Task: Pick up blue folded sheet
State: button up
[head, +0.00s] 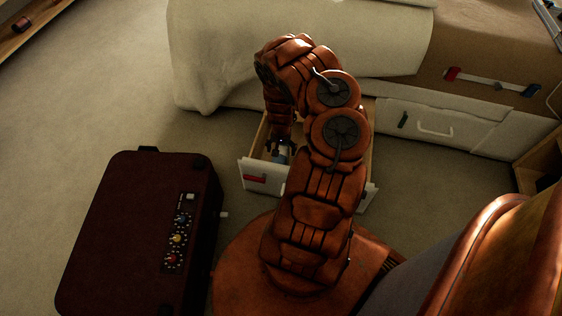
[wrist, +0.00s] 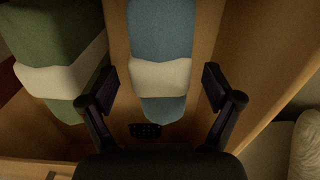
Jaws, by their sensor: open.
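The blue folded sheet (wrist: 160,35) lies in an open drawer and has a pale band (wrist: 160,78) around it in the wrist view. My gripper (wrist: 158,88) is open, with one finger on each side of the sheet near the band. I cannot tell whether the fingers touch it. In the head view, my gripper (head: 281,145) reaches down into the drawer (head: 262,178), and only a small bit of blue (head: 281,157) shows below it. My arm hides much of the drawer.
A green folded item (wrist: 45,35) with a pale band lies left of the blue sheet. The drawer's wooden wall (wrist: 265,60) rises close on the right. A bed (head: 290,30) is behind.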

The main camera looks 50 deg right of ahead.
jog(key=shift+f, duration=0.3)
grip_shut()
dwell(0.6)
